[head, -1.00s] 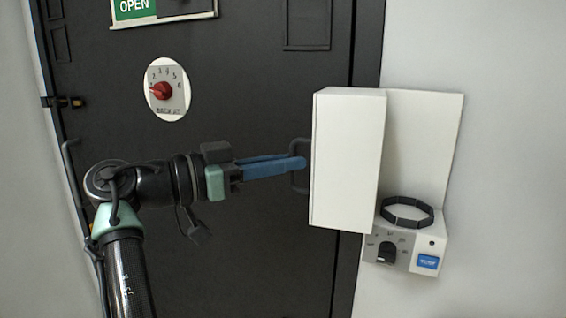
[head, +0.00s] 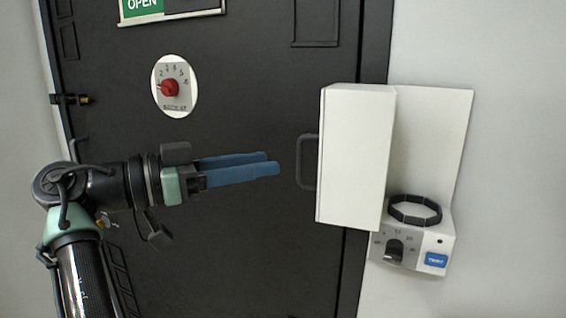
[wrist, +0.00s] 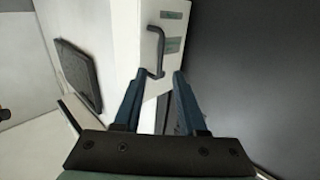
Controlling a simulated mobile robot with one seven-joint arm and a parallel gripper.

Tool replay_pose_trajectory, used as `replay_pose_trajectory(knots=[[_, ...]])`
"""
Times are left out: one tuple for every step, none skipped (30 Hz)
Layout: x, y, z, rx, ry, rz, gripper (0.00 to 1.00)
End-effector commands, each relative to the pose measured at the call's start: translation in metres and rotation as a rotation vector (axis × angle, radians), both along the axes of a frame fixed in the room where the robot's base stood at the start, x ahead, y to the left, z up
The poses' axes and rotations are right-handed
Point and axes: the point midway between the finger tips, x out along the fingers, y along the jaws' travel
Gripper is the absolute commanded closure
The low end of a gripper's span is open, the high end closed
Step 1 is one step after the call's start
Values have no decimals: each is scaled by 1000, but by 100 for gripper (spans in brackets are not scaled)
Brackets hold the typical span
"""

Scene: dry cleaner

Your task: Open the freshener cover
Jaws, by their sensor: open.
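The freshener cover (head: 352,155) is a white box on the wall unit at the right of the head view. It stands swung out from its white back plate (head: 433,140). A dark bar handle (head: 307,162) is on its left face. The handle also shows in the wrist view (wrist: 157,52), ahead of the fingers. My gripper (head: 274,163) has blue fingers, open and empty, pointing right at the handle with a clear gap between. In the wrist view my gripper (wrist: 157,84) has its fingertips apart, with the handle beyond them.
Under the cover, the unit's base (head: 441,240) has a dark ring holder (head: 414,210), a black knob (head: 394,250) and a blue label. Behind my arm is a dark door (head: 230,120) with a red dial (head: 170,88) and an open sign.

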Motion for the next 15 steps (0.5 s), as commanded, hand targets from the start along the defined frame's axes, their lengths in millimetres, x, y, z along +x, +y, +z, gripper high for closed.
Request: replay_pose_trajectory(knots=[[-4, 12, 0, 0, 0, 3, 59], [-7, 18, 0, -1, 0, 3, 59], [-10, 26, -1, 0, 1, 3, 59], [-12, 32, -1, 0, 1, 3, 59], [-14, 36, -1, 0, 1, 3, 59], [-17, 42, -1, 1, 1, 2, 59], [-18, 47, 0, 1, 1, 2, 59], [-20, 50, 0, 0, 1, 1, 59], [-22, 54, 0, 1, 1, 0, 59], [-23, 57, 0, 1, 1, 0, 59], [-24, 59, 0, 1, 1, 0, 59], [-25, 61, 0, 0, 1, 0, 59], [-25, 62, 0, 0, 1, 0, 59], [-26, 63, 0, 0, 1, -1, 59], [-26, 64, 0, 0, 1, -1, 59]])
